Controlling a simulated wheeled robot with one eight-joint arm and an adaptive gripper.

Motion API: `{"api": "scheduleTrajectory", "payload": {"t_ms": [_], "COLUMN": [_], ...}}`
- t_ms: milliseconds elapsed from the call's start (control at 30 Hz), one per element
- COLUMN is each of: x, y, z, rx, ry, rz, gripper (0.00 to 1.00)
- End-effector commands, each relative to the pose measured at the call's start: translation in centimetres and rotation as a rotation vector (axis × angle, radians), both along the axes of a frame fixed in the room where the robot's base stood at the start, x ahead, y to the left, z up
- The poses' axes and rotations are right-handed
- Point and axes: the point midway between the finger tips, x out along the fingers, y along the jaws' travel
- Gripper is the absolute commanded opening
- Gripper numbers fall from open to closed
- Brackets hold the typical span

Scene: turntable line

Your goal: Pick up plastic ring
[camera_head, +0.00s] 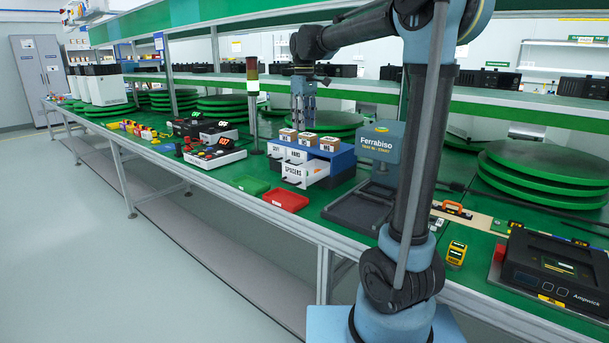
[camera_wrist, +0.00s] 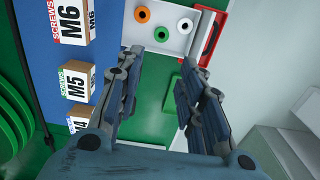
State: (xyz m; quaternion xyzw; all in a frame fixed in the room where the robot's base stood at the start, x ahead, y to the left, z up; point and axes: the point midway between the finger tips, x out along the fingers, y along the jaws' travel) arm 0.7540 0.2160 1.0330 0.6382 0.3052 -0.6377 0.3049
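Three rings lie in a white open drawer at the top of the wrist view: an orange ring (camera_wrist: 142,14), a green ring (camera_wrist: 161,34) and a white ring (camera_wrist: 186,26). I cannot tell which of them is plastic. The drawer (camera_wrist: 172,7) seems to be the one marked SPACERS in the head view (camera_head: 297,174), pulled out of the blue cabinet (camera_head: 343,162). My gripper (camera_wrist: 162,68) is open, with nothing between its fingers. In the head view my gripper (camera_head: 303,118) hangs above the cabinet, apart from the rings.
Several small screw boxes, including M6 (camera_wrist: 71,24) and M5 (camera_wrist: 77,82), stand on the cabinet. A red tray (camera_head: 285,199) and a green tray (camera_head: 250,185) lie in front. A signal tower (camera_head: 254,110) stands at left, a Ferrabiso machine (camera_head: 378,147) at right.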

Motion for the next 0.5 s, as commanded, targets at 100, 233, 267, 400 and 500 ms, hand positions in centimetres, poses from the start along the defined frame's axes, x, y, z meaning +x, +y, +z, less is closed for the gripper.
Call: {"api": "scheduleTrajectory", "payload": {"t_ms": [100,233,267,400,500], "x": [0.3,0.3,0.3,0.3,0.3], "y": [0.3,0.3,0.3,0.1,0.1], "z": [-0.6,-2.5,-3.0,-5.5,-7.2], "rx": [-0.001,-0.001,-0.001,-0.001,-0.001], "ry": [0.002,0.002,0.002,0.002,0.002], "rz": [0.008,0.007,0.007,0.005,0.004], "gripper": [0.35,0.35,0.35,0.35,0.35]}}
